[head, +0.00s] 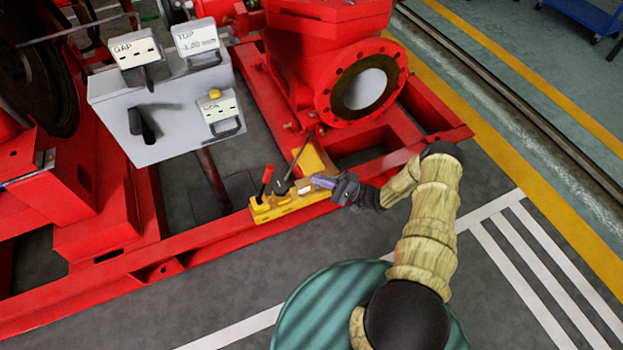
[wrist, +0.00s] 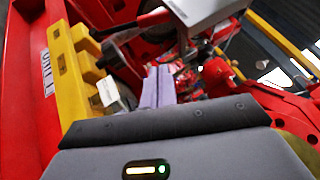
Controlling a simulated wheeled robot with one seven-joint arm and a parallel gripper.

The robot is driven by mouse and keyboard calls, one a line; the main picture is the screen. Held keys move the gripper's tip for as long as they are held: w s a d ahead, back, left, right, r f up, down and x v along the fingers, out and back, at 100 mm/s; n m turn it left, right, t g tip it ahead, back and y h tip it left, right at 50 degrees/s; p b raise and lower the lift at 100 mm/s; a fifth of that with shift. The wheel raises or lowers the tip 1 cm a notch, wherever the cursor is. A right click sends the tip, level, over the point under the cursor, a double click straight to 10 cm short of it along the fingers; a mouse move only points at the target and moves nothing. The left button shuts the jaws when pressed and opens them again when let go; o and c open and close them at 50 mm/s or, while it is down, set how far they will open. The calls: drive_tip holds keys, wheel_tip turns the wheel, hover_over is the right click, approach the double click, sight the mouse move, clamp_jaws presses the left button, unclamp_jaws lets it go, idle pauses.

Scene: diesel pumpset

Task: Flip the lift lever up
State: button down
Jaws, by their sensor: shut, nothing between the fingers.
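A yellow lever unit (head: 290,203) sits on the red skid rail in the head view. A short lever with a red grip (head: 267,175) stands tilted at its left end. Beside it is a dark round knob (head: 281,187), with a thin dark rod rising behind it. I cannot tell for sure which part is the lift lever. My gripper (head: 320,182) is shut and empty, just right of the knob and above the unit's right part. In the wrist view, the pale purple fingers (wrist: 158,88) lie together, with the yellow unit (wrist: 68,75) to their left. Contact cannot be told.
A grey panel (head: 165,110) with labelled boxes stands above and left of the unit. A red flanged pump (head: 340,70) stands behind it. Red skid beams surround the unit. Open floor with white and yellow lines lies to the right.

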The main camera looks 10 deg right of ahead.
sight(265, 184)
drive_tip(key=b+x, duration=0.1)
drive_tip(key=x, duration=0.2)
drive_tip(key=s+b+x, duration=0.1)
drive_tip(key=b+x, duration=0.1)
drive_tip(key=x, duration=0.2)
drive_tip(key=s+b+x, duration=0.1)
drive_tip(key=x, duration=0.2)
drive_tip(key=shift+a+r+b, duration=0.25)
drive_tip(key=shift+a+b, duration=0.1)
drive_tip(key=shift+a, duration=0.35)
drive_tip(key=shift+s+a+r, duration=0.2)
drive_tip(key=shift+a, duration=0.05)
drive_tip(key=shift+w+r, duration=0.1)
drive_tip(key=shift+r, duration=0.05)
